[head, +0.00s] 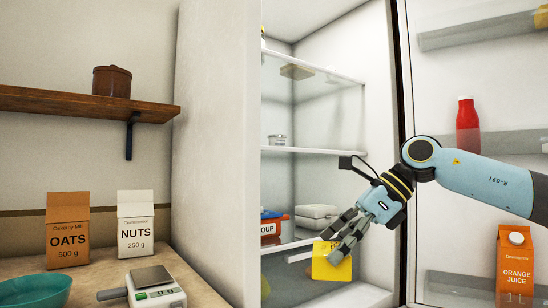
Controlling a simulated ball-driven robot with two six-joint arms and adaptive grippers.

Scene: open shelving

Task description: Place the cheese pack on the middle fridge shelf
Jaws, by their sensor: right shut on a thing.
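The yellow cheese pack (331,267) is in my right gripper (336,243), held low at the fridge opening. The fingers are shut on its upper part and hide some of it. It overlaps the front edge of a lower shelf in the picture; I cannot tell whether it touches it. The middle fridge shelf (325,151) is above and behind the gripper, with a small lidded tub (277,140) at its left. My left gripper is not in view.
The upper glass shelf (330,72) is higher up. A soup container (269,228) and a pale carton (318,212) sit on the lower shelf. The open door holds a red bottle (467,128) and orange juice (515,266). The middle shelf's right part looks clear.

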